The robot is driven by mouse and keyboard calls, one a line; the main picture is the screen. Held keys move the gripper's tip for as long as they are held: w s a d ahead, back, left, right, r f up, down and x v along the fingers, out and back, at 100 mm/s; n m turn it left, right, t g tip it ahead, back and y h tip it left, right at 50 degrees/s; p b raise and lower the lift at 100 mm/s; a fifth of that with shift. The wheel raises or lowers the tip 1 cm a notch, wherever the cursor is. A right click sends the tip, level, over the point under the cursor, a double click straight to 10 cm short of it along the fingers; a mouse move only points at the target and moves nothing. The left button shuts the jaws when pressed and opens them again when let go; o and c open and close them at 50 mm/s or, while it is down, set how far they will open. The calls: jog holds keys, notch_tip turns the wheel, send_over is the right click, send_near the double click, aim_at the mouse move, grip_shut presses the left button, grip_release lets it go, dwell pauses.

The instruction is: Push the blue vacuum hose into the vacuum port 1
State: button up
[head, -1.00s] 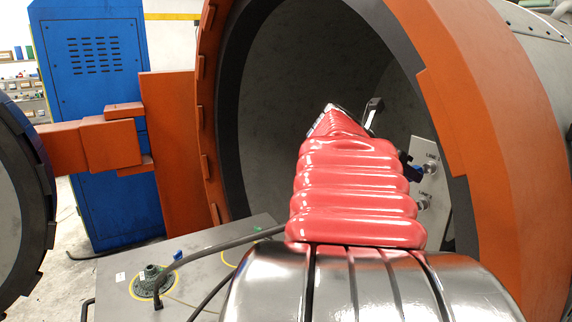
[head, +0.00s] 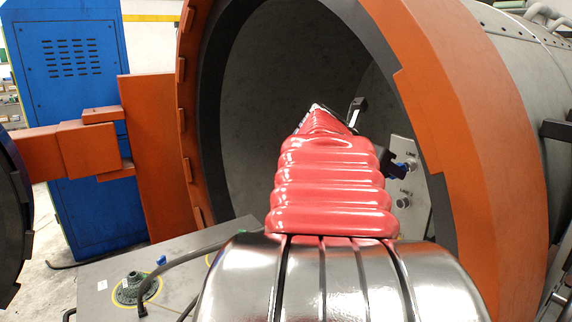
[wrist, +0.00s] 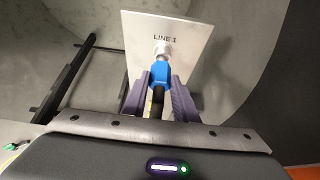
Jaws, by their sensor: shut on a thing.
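My gripper (wrist: 157,98) is shut on the blue vacuum hose, its two purple fingers on either side of the dark hose just behind the blue end. The blue hose end (wrist: 160,74) points at the metal vacuum port 1 (wrist: 161,50) on the pale plate (wrist: 190,35) marked LINE 1. The two are in line and appear to touch; how deep the end sits cannot be told. My red-sleeved arm hides most of the gripper there.
The orange-rimmed press opening (head: 455,90) surrounds my arm, with its wall close on the right. A second port (head: 403,201) is lower on the plate. A grey table (head: 100,285) with a round fitting (head: 135,290) stands at lower left. A dark rail (wrist: 70,75) runs left of the gripper.

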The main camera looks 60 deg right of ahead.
jog(key=shift+s+d, duration=0.4)
jog(key=shift+d, duration=0.45)
dwell(1.0)
jog(key=o, duration=1.1)
jog(key=v, duration=1.3)
jog(key=shift+w+a, duration=0.25)
jog(key=shift+a, duration=0.1)
